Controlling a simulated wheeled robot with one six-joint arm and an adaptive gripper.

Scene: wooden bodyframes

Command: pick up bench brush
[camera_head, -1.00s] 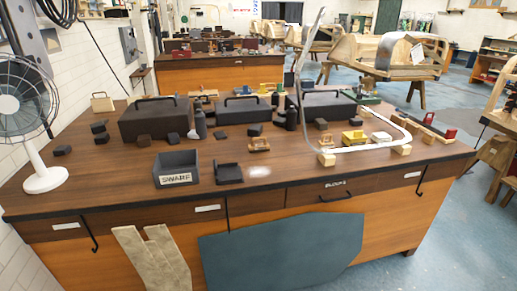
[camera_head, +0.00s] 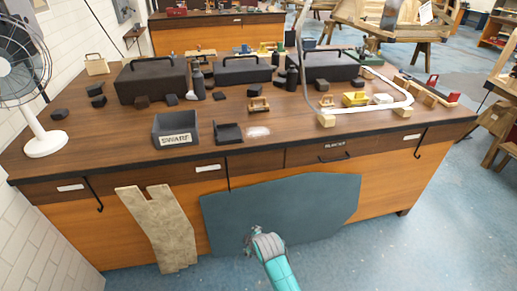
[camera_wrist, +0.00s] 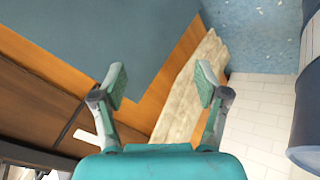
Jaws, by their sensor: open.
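I cannot pick out a bench brush for certain. A small dark open tray like a dustpan (camera_head: 228,133) lies on the brown workbench top (camera_head: 110,150), right of the black SWARF bin (camera_head: 175,131). A pale patch (camera_head: 257,132) lies beside it. My gripper (camera_head: 252,239) is low in front of the bench, before the blue-grey panel. In the wrist view my gripper (camera_wrist: 161,82) has its two fingers spread wide with nothing between them. No brush shows in the wrist view.
A blue-grey panel (camera_head: 310,205) and a rough pale board (camera_head: 160,225) lean on the bench front. A white fan (camera_head: 45,142) stands at the left end. Black toolboxes (camera_head: 150,82), bottles and small blocks crowd the back. A curved white strip (camera_head: 375,107) lies at right.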

